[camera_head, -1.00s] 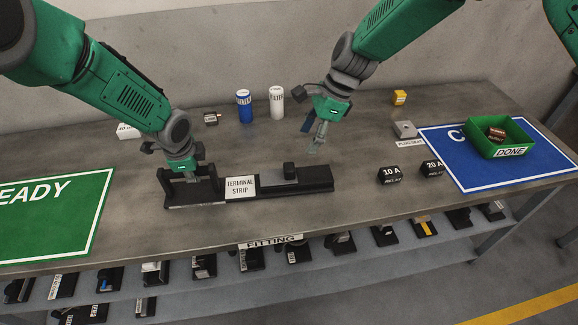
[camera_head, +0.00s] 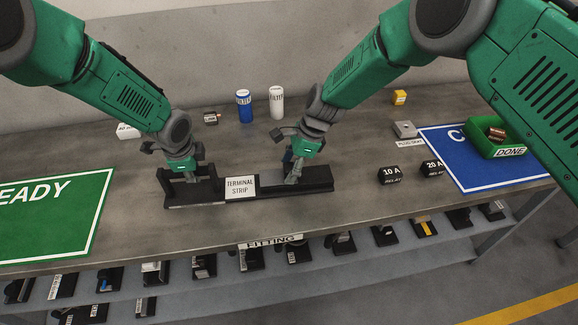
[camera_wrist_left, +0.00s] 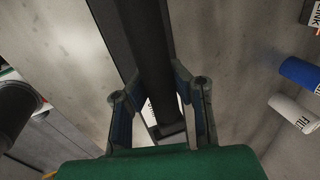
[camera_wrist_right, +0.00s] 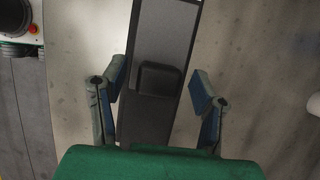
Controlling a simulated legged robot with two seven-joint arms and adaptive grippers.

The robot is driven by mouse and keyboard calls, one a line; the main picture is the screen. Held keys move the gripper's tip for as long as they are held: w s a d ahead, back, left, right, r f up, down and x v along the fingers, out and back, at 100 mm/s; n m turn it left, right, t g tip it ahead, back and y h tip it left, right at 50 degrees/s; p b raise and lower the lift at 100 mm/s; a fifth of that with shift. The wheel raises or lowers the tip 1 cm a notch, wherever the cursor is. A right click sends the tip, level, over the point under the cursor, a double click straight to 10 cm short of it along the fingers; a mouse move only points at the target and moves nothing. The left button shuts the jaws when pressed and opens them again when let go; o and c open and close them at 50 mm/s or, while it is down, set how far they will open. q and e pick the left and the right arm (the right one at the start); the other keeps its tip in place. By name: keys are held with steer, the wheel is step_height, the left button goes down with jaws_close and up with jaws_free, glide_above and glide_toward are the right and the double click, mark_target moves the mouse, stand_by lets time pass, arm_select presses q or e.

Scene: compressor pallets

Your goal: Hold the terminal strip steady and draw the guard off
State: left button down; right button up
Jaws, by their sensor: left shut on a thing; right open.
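The terminal strip (camera_head: 240,187) is a long black bar with a white label, lying on the bench. My left gripper (camera_head: 184,176) is shut on the raised handle at the strip's left end; the left wrist view (camera_wrist_left: 165,118) shows the fingers on either side of the black part. The guard (camera_wrist_right: 158,35) is a grey cover with a dark square knob (camera_wrist_right: 158,79) on the strip's right half. My right gripper (camera_head: 293,178) is open above it. In the right wrist view its fingers (camera_wrist_right: 157,95) stand apart on either side of the knob, not touching it.
Blue and white filter cans (camera_head: 276,103) stand behind the strip. Relays marked 10 A (camera_head: 390,175) and 20 A (camera_head: 432,168) sit to the right. A green mat (camera_head: 50,215) lies at left.

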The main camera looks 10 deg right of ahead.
jaws_close()
steer(key=d, duration=1)
steer(key=shift+s+d, duration=0.15)
steer(key=shift+d, duration=0.05)
steer(key=shift+c, duration=0.8)
jaws_free()
steer(key=shift+o, duration=0.8)
steer(key=shift+a, duration=0.15)
steer(key=shift+s, duration=0.1)
steer(key=v, duration=1.2)
